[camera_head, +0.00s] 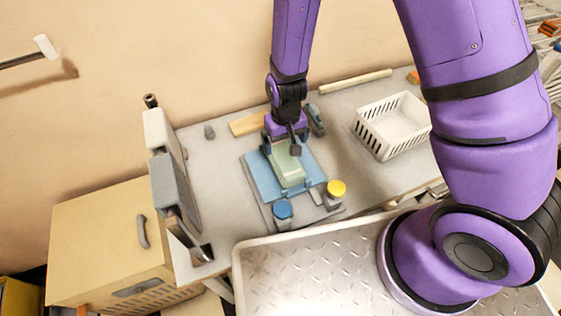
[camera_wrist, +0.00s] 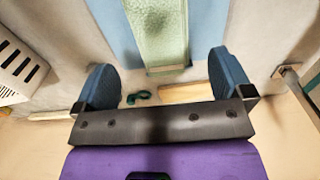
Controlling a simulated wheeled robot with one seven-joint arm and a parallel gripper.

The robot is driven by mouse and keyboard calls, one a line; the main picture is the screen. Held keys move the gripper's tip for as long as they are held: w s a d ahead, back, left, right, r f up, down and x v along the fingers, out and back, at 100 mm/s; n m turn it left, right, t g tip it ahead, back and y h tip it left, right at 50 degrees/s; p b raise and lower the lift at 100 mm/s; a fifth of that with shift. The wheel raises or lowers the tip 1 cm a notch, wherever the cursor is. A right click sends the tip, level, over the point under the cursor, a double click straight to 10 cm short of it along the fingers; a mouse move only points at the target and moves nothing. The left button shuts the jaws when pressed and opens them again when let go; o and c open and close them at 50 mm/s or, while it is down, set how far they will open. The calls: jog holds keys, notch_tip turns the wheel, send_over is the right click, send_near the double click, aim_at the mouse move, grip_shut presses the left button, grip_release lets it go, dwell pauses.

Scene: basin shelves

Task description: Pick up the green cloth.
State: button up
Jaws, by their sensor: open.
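The green cloth (camera_head: 289,170) is a pale green, flat rectangle lying on a blue board (camera_head: 258,178) on the grey worktop. In the wrist view the cloth (camera_wrist: 158,28) runs up from between my fingers to the top edge, with the blue board (camera_wrist: 202,30) beside it. My gripper (camera_head: 287,146) is over the far end of the cloth and hides part of it in the head view. In the wrist view my gripper (camera_wrist: 165,80) has its two blue fingers wide apart, with nothing held between them. The height of the fingers above the cloth is unclear.
A blue knob (camera_head: 283,210) and a yellow knob (camera_head: 336,188) stand at the board's near edge. A white basket (camera_head: 393,122) is to the right. A wooden block (camera_head: 246,124) lies behind. A grey upright fixture (camera_head: 172,183) is at left. Worktop between fixture and board is clear.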

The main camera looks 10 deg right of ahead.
aim_at(283, 155)
notch_tip(283, 155, down, 5)
jog(key=shift+r, duration=0.2)
jog(key=shift+w+a+f, duration=0.1)
jog(key=shift+w+f, duration=0.2)
jog(key=shift+f, duration=0.65)
jog(key=shift+w+a+f, duration=0.1)
jog(key=shift+w+f, duration=0.15)
jog(key=shift+f, duration=1.45)
jog(key=c, duration=1)
jog(key=shift+c, duration=0.2)
jog(key=shift+r, duration=0.15)
